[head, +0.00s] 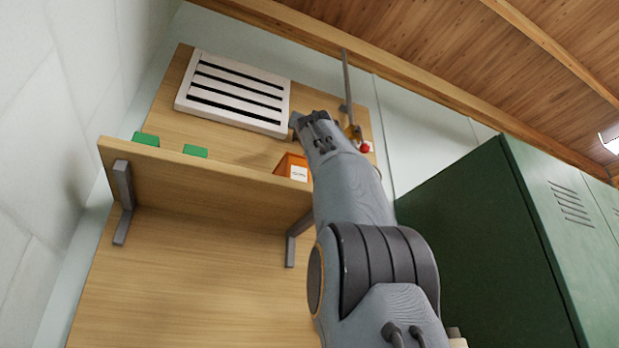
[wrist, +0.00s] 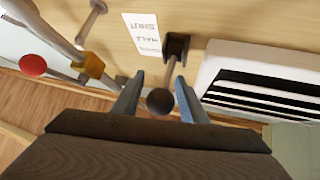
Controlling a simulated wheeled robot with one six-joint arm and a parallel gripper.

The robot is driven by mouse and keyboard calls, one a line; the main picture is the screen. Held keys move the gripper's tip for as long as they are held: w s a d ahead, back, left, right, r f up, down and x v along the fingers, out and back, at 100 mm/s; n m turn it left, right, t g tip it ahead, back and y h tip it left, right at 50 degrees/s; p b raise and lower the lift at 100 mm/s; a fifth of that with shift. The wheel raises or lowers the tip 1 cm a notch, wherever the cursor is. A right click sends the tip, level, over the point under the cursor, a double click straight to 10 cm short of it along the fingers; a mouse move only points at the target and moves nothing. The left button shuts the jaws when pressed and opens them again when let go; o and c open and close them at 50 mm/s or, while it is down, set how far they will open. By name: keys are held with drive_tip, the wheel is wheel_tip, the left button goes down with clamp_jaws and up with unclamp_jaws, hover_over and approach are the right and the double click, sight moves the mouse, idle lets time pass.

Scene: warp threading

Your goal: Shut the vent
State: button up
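The white slatted vent (head: 236,92) is on the wooden board at upper left in the head view, with dark gaps between its slats. It also shows at right in the wrist view (wrist: 212,72). A dark lever with a round knob (wrist: 160,101) comes from a bracket beside the vent. A white label (wrist: 143,33) next to it carries upside-down words that seem to include HALF and SHUT. My gripper (wrist: 159,76) is open, its blue fingers on either side of the lever, with gaps visible. In the head view my gripper (head: 308,122) hides the lever.
A grey pipe (head: 347,80) with a brass fitting and a red knob (wrist: 32,65) runs close beside my gripper. Below is a shelf (head: 200,188) with an orange box (head: 284,164) and green items (head: 195,151). Green lockers (head: 480,240) stand at right.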

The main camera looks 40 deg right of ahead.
idle(0.3)
drive_tip(key=s+a+b, duration=0.1)
drive_tip(key=s+a, duration=0.1)
drive_tip(key=s, duration=0.1)
drive_tip(key=s+a+b, duration=0.2)
drive_tip(key=s+a, duration=0.1)
drive_tip(key=s, duration=0.1)
drive_tip(key=s+a+b, duration=0.2)
drive_tip(key=s, duration=0.1)
drive_tip(key=shift+s+a+f, duration=0.25)
drive_tip(key=shift+f, duration=0.15)
drive_tip(key=shift+c, duration=0.3)
